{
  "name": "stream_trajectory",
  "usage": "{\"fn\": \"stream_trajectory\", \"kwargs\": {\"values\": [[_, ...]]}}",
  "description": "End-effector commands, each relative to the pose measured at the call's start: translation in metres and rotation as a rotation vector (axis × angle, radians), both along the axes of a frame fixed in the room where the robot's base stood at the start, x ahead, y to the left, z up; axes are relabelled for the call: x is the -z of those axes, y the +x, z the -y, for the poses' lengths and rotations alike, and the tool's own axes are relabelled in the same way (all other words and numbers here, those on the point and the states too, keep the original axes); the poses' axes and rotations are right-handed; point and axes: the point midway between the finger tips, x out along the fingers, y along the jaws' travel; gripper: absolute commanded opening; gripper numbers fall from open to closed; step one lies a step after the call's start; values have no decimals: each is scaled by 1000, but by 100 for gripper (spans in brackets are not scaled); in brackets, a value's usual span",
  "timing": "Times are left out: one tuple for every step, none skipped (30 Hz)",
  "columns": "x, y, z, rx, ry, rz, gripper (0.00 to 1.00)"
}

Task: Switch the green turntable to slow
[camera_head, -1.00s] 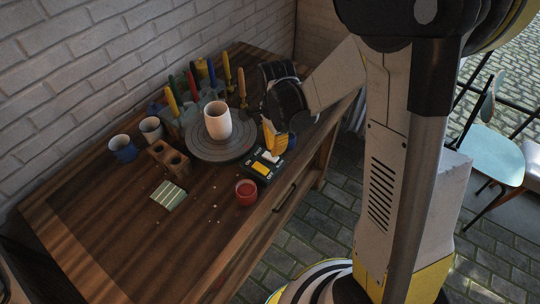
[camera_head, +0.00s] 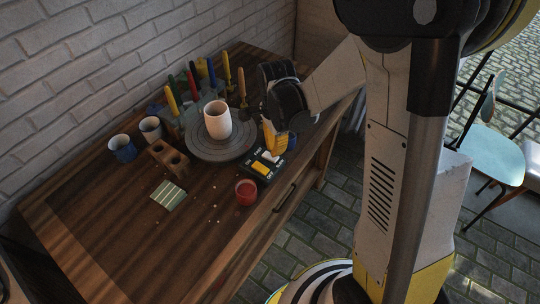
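The turntable (camera_head: 206,150) is a round disc that looks grey, not green, and stands on the wooden table with a cream cup (camera_head: 217,120) on it. A dark control box (camera_head: 258,177) with white lettering lies at its front right. The box carries a yellow switch (camera_head: 261,168) and a white switch (camera_head: 270,157); their settings are too small to read. My gripper (camera_head: 272,146), with yellow parts, points down just behind the box, close to the white switch. I cannot tell whether it touches it. Its fingertips are too small and partly hidden to show if they are open.
A red jar (camera_head: 246,192) stands in front of the box near the table edge. Colored brushes or tools (camera_head: 193,85) stand in a rack behind the turntable. The front-left tabletop is clear.

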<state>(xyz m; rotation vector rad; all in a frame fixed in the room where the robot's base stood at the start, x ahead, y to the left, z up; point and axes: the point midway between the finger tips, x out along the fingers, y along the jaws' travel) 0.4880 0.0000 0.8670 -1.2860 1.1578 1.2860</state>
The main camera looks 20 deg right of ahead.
Motion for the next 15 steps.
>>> {"fn": "stream_trajectory", "kwargs": {"values": [[2,0,0,0,0,0,0],[2,0,0,0,0,0,0],[3,0,0,0,0,0,0],[3,0,0,0,0,0,0],[4,0,0,0,0,0,0],[4,0,0,0,0,0,0],[5,0,0,0,0,0,0],[5,0,0,0,0,0,0],[6,0,0,0,0,0,0],[6,0,0,0,0,0,0],[6,0,0,0,0,0,0],[7,0,0,0,0,0,0],[8,0,0,0,0,0,0],[8,0,0,0,0,0,0],[9,0,0,0,0,0,0]]}}
